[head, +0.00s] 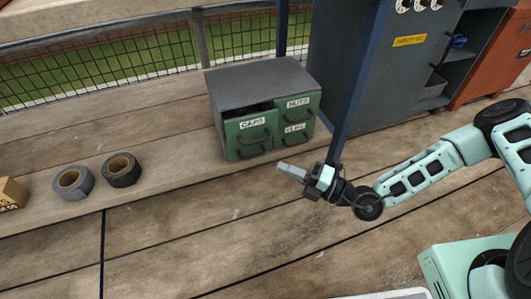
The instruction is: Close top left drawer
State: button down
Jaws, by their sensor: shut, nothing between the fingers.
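A small dark grey cabinet (258,76) with green drawer fronts stands on the wooden planks. The top left drawer (240,129), labelled CAPS, sticks out, with a dark gap showing above its front. The top right drawer, labelled NUTS (300,101), looks flush with the cabinet. Below it is a drawer labelled CLIPS (295,129). The bottom left drawer is mostly hidden behind the CAPS front. My gripper (284,167) is shut and empty, in front of and below the cabinet, its fingers pointing left. It appears apart from the drawers.
A blue post (356,90) rises right of the cabinet, close behind my gripper. Two tape rolls, grey (73,183) and black (121,170), lie at left beside a cardboard box (10,193). A large grey cabinet (400,85) stands behind. The planks in front are clear.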

aim_at(261, 139)
jog(key=w+a+r+b, duration=0.1)
jog(key=w+a+b, duration=0.2)
jog(key=w+a, duration=0.2)
jog(key=shift+w, duration=0.4)
jog(key=shift+r, duration=0.1)
jog(key=w, duration=0.2)
jog(key=w+a+p, duration=0.1)
jog(key=w, duration=0.1)
jog(key=shift+a+r, duration=0.1)
jog(key=shift+w, duration=0.2)
